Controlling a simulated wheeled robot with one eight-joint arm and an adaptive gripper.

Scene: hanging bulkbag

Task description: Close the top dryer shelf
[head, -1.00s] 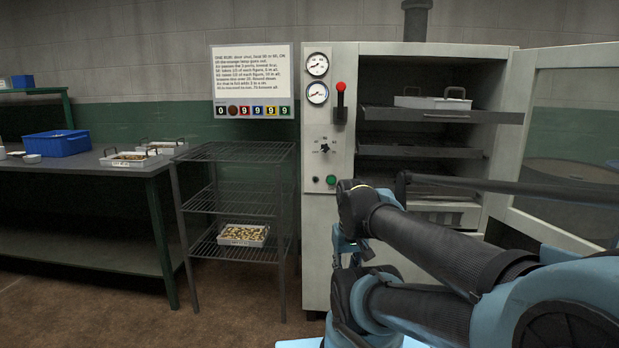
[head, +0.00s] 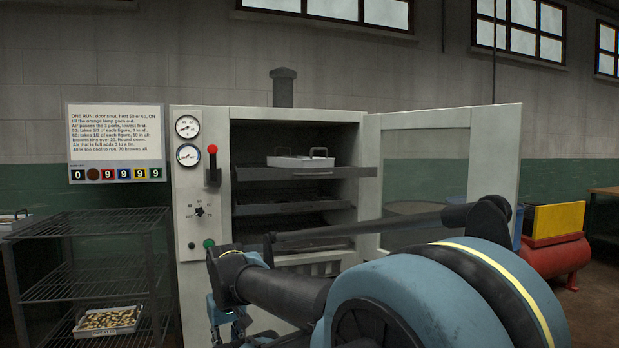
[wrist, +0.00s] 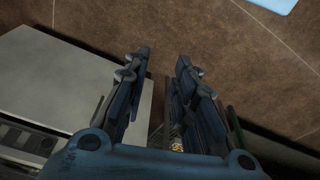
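The dryer is the light grey cabinet (head: 190,230) in the middle of the head view, with its door (head: 440,150) swung open to the right. The top dryer shelf (head: 345,173) is a dark sheet that sticks out past the cabinet's front. A shallow light metal tray (head: 290,162) with a handle rests on it. My gripper (wrist: 166,58) is open and empty in the wrist view, pointing down over brown floor beside a pale surface. In the head view it shows only partly, low in front of the cabinet, well below the shelf.
Lower dark shelves (head: 290,206) sit inside the dryer. A wire rack (head: 90,225) with a filled tray (head: 107,321) stands at left. A control panel with a red-knobbed lever (head: 212,165) is on the cabinet's left. A red tank (head: 555,258) stands at right. My arm crosses the lower middle.

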